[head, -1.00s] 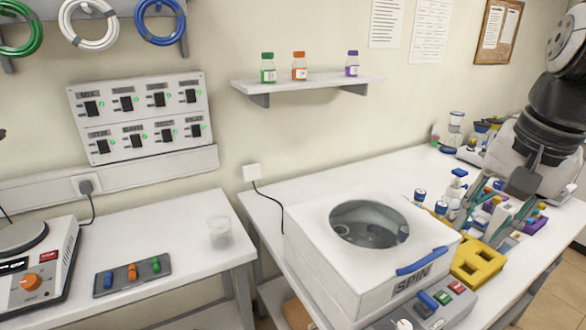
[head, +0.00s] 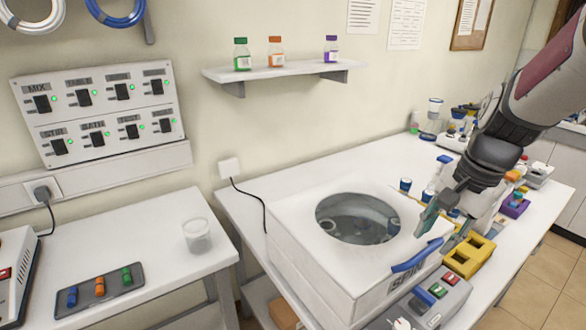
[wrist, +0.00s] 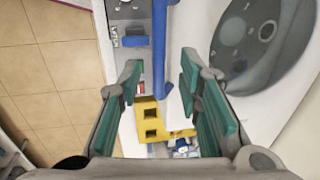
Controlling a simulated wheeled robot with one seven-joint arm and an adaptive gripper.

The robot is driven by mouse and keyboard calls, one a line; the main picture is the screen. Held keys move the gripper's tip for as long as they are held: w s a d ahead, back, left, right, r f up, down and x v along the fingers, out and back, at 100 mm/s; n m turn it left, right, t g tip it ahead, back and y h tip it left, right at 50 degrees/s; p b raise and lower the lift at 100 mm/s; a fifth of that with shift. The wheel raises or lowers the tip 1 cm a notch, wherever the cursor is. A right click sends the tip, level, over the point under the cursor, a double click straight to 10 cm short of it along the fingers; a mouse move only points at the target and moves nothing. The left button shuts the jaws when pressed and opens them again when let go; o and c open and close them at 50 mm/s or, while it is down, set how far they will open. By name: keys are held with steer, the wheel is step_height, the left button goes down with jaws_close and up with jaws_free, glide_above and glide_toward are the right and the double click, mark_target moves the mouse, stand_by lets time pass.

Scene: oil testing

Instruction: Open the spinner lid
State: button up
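The spinner (head: 300,235) is a white box with a round window in its flat lid, which looks shut. The window also shows in the wrist view (wrist: 243,38). A blue handle (head: 417,256) runs along the front right edge of the lid. My gripper (head: 428,218) is above that edge, close to the handle, pointing down. In the wrist view my gripper (wrist: 160,66) is open, with teal pads on both sides. The blue handle (wrist: 158,45) runs between the fingers and appears below them, not touched. Part of the SPIN label is hidden by the handle.
A grey button panel (head: 437,300) sits in front of the spinner. A yellow rack (head: 468,256) stands to its right, with bottles and a purple holder (head: 515,207) beyond. A wall shelf (head: 285,72) holds three bottles. The table behind the spinner is mostly clear.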

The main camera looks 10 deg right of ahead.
mark_target(428, 249)
steer(key=shift+w+a+f, duration=0.1)
steer(key=shift+w+f, duration=0.05)
steer(key=shift+f, duration=0.7)
steer(key=shift+w+f, duration=0.1)
steer(key=shift+f, duration=0.7)
jaws_close()
